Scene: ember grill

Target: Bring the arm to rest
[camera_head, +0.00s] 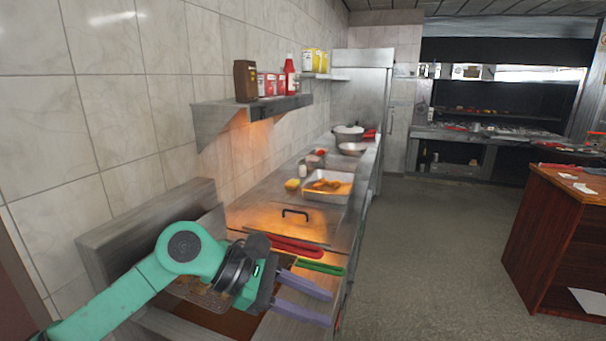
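My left arm comes in from the lower left, teal with a dark wrist. My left gripper (307,298) hangs over the near end of the steel counter, in front of the fryer or grill area. Its two purple-grey fingers are spread apart with nothing visible between them, so it is open. My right arm and gripper are not in view.
A red handle (297,246) and a green handle (320,267) lie just beyond the gripper. A steel tray (328,197) with food stands further along the counter. A wall shelf (262,108) holds bottles and cans. A wooden counter (554,240) is at right; the floor between is clear.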

